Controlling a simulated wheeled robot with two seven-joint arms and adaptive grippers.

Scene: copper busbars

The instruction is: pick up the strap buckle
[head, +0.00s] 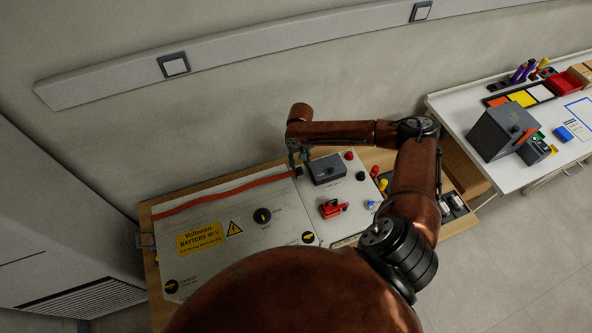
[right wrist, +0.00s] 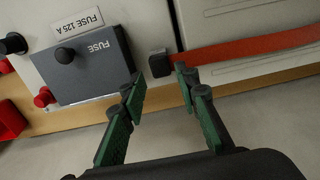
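The strap buckle (right wrist: 160,63) is a small black block at the end of a red strap (right wrist: 245,50). In the right wrist view it lies just beyond the fingertips, roughly in line with the gap between them. My right gripper (right wrist: 159,80) is open, with green-padded fingers apart and nothing between them. In the head view the right gripper (head: 299,157) hangs over the far edge of the panel, close to the buckle (head: 298,171). The strap (head: 225,192) runs left from there along the panel's back. My left gripper is not in view.
A grey fuse box (right wrist: 92,66) stands close beside the buckle. A red clamp-like part (head: 332,208) and a black knob (head: 262,215) are on the panel (head: 200,270). A white side table (head: 470,110) with boxes and tools stands at right. The wall is close behind.

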